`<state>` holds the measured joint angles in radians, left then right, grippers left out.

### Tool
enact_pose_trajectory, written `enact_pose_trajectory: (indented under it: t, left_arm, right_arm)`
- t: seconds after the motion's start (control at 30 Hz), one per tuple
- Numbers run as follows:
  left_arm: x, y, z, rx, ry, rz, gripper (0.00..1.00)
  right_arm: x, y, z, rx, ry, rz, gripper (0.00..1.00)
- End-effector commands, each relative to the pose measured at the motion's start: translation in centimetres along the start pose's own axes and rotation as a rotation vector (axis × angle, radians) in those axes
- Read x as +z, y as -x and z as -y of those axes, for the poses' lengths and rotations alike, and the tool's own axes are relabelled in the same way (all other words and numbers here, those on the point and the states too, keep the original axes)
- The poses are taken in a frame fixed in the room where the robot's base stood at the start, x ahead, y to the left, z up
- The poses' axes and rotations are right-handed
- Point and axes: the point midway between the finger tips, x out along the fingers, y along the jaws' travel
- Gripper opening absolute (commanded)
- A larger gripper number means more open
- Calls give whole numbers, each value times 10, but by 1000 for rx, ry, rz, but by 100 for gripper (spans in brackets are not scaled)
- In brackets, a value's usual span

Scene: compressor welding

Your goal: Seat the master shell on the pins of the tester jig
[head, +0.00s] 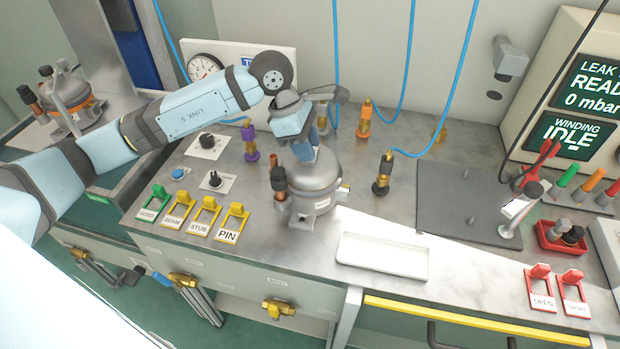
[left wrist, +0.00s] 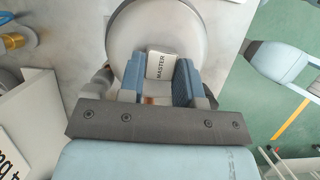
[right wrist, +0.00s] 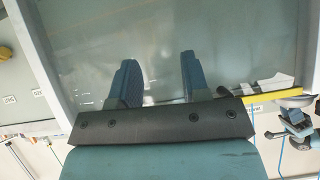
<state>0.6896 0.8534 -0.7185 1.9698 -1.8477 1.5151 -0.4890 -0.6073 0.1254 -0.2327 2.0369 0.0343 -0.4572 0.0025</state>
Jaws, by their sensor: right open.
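The master shell (head: 315,180) is a grey metal dome, upright over the bench top left of the white tray. A tag reading MASTER (left wrist: 160,66) shows on its top in the left wrist view. My left gripper (head: 306,152) is above the dome, pointing down. Its fingers (left wrist: 160,80) lie close on both sides of the tagged block, shut on it. The jig's pins cannot be made out; the shell hides what is under it, and I cannot tell whether it rests or hangs just above. My right gripper (right wrist: 158,78) is open and empty, away from the shell.
A white tray (head: 382,270) lies right of the shell, and a dark plate (head: 460,195) behind it. Brass fittings on blue hoses (head: 382,178) stand near the shell. Labelled switches (head: 205,215) line the front left. Another compressor (head: 68,92) stands far left.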

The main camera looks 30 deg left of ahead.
Motion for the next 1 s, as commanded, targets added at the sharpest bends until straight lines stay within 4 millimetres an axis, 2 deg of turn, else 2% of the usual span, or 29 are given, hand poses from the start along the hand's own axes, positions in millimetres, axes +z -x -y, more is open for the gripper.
enact_pose_trajectory:
  t: [0.37, 0.57, 0.77, 1.0]
  left_arm:
    - [1, 2, 0, 2, -1, 2, 0]
    - [5, 11, -1, 3, -2, 2, 0]
    - [17, 40, -1, 6, -3, 4, 0]
    - [43, 102, -1, 7, -3, 4, 0]
  right_arm:
    - [0, 0, 1, -1, -1, 1, 43]
    - [0, 0, 1, -1, -1, 1, 43]
    - [1, 0, 1, -2, -3, 1, 43]
    - [0, -1, 1, -2, -4, 0, 43]
